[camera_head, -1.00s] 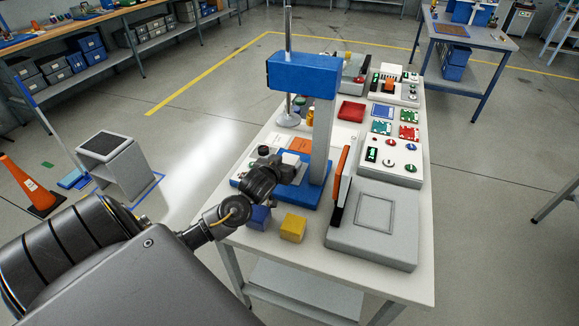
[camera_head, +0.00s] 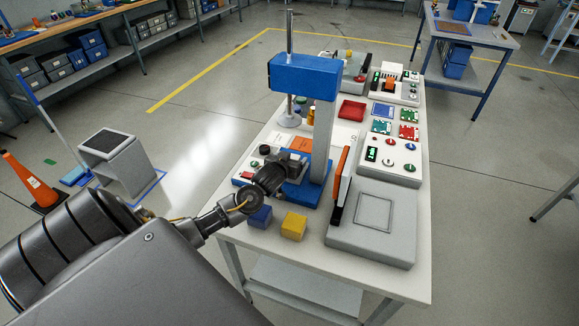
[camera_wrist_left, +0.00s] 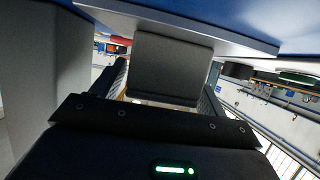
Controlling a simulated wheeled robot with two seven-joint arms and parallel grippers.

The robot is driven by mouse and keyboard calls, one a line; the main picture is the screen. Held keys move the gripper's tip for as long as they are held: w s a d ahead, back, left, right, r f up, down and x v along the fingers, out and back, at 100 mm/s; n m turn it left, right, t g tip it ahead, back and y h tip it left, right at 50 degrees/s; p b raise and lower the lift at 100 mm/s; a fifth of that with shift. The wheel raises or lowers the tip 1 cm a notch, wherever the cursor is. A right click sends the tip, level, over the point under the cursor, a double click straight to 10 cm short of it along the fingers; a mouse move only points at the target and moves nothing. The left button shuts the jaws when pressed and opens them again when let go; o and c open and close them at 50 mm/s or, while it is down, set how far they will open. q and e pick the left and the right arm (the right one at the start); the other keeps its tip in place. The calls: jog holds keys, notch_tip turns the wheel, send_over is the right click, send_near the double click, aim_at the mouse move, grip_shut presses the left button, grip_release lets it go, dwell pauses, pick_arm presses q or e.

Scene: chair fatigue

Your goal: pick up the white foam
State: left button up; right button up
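No clearly white foam piece shows in the head view. In the left wrist view a squarish block (camera_wrist_left: 168,65), grey in the shade and possibly the foam, sits between my left gripper's fingers, against a pale-edged plate. My left gripper (camera_head: 297,164) reaches in beside the column of the blue press (camera_head: 303,76), below its head and above its base. Its fingers stand wide apart on both sides of the block, with a narrow gap visible at the left finger; firm contact does not show. My right gripper is not in view.
Control boxes (camera_head: 389,155) stand farther back.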

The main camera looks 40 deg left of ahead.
pick_arm(q)
jog(key=c, duration=0.9)
jog(key=shift+o, duration=0.2)
jog(key=shift+r, duration=0.1)
jog(key=shift+r, duration=0.15)
notch_tip(320, 180, up, 2)
jog(key=shift+r+b, duration=0.1)
jog(key=shift+b, duration=0.6)
jog(key=s+a+r+p, duration=0.2)
jog(key=s+a+r, duration=0.4)
jog(key=s+r, duration=0.4)
jog(key=shift+s+a+r+p, duration=0.2)
jog(key=shift+s+a+p, duration=0.2)
jog(key=shift+s, duration=0.8)
